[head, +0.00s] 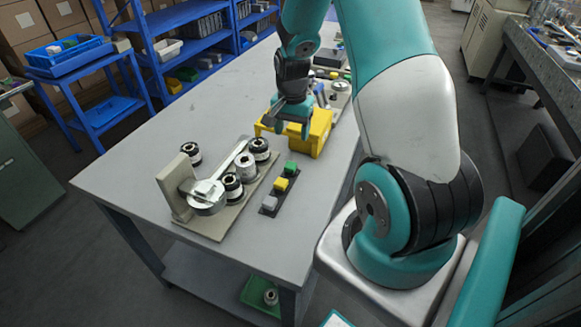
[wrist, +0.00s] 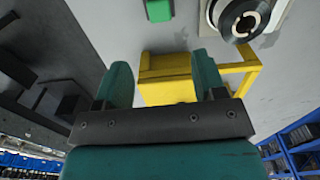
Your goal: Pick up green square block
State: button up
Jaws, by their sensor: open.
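The green square block (head: 291,168) sits at the far end of a dark strip, with a yellow block (head: 281,184) and a grey block (head: 270,202) in line beside it. In the wrist view the green block (wrist: 159,10) shows at the top edge, partly cut off, ahead of the fingers. My gripper (head: 292,128) is open and empty, above the table near the yellow bin (head: 320,135) and apart from the green block. In the wrist view the yellow bin (wrist: 166,90) shows between and behind the fingers.
A beige roller fixture (head: 180,218) with several black-and-silver rolls stands left of the blocks. More items lie at the table's far end. The table's left side is clear. Blue shelves (head: 185,45) stand behind the table.

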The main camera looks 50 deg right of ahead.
aim_at(291, 163)
notch_tip(291, 163, down, 12)
jog(key=shift+a+r+p, duration=0.15)
jog(key=shift+r+p, duration=0.1)
jog(key=shift+p, duration=0.9)
jog(key=c, duration=1)
jog(key=shift+r, duration=0.1)
